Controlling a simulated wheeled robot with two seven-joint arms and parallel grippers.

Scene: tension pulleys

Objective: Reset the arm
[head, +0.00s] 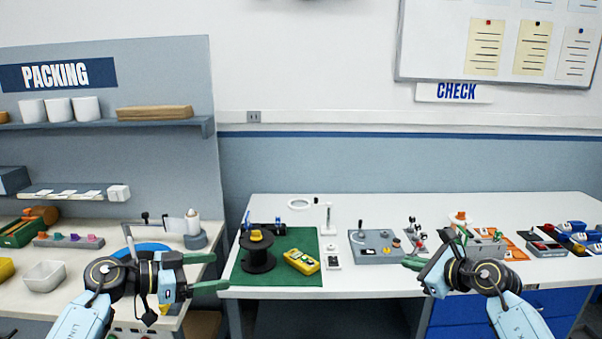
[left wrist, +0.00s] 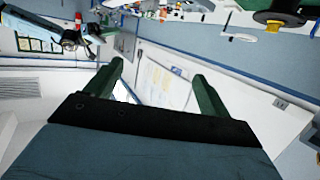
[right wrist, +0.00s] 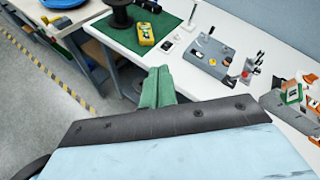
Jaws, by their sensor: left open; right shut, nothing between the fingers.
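My left gripper (head: 207,273) is in front of the gap between the packing bench and the white table in the head view. Its two green fingers are apart and empty, and they also show apart in the left wrist view (left wrist: 158,84). My right gripper (head: 412,263) is at the front edge of the white table (head: 400,284) in the head view. In the right wrist view its green fingers (right wrist: 158,84) are together with nothing between them. Both arms are raised in front of the benches and neither gripper holds anything.
On the white table are a green mat (head: 283,275) with a black spool (head: 258,254) and a yellow meter (head: 301,261), and a grey control box (head: 374,247). The packing bench at left holds a white bin (head: 44,275).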

